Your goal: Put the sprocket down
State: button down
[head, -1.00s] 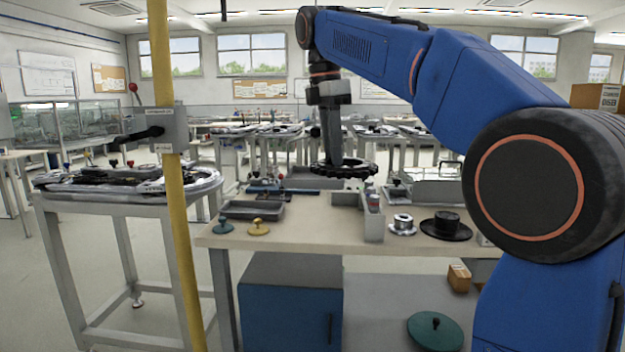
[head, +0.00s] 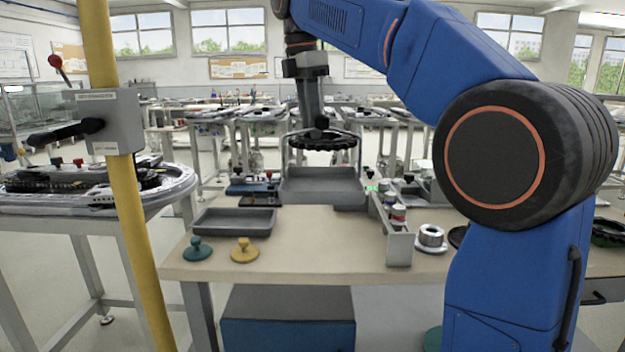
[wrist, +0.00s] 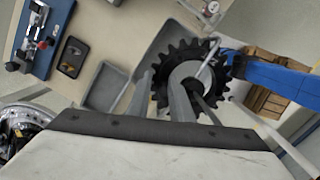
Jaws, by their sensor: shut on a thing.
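The sprocket is a black toothed ring (head: 323,140) held level in the air above the far part of the workbench (head: 320,240). My gripper (head: 322,124) is shut on it from above. In the wrist view the sprocket (wrist: 163,92) shows its teeth and a grey hub, with my gripper's fingers (wrist: 180,98) at its middle. A grey tray (head: 320,187) stands on the bench below and behind it in the head view. The exact grip point on the sprocket is partly hidden by the fingers.
A shallow grey tray (head: 234,223), a teal knobbed disc (head: 198,250) and a yellow one (head: 244,251) lie at the bench's left. A long grey bin (head: 398,246) and a silver part (head: 431,237) are to the right. A yellow post (head: 125,200) stands close at left.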

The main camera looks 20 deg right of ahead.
aim_at(312, 181)
jog(key=shift+w+f, duration=0.3)
jog(key=shift+f, duration=4.65)
jog(key=c, duration=1.9)
grip_release()
jog(key=shift+f, duration=0.1)
jog(key=shift+o, duration=0.2)
jog(key=r, duration=0.4)
jog(key=a+r, duration=0.1)
jog(key=r, duration=0.7)
jog(key=shift+a, duration=0.25)
jog(key=shift+s, duration=0.2)
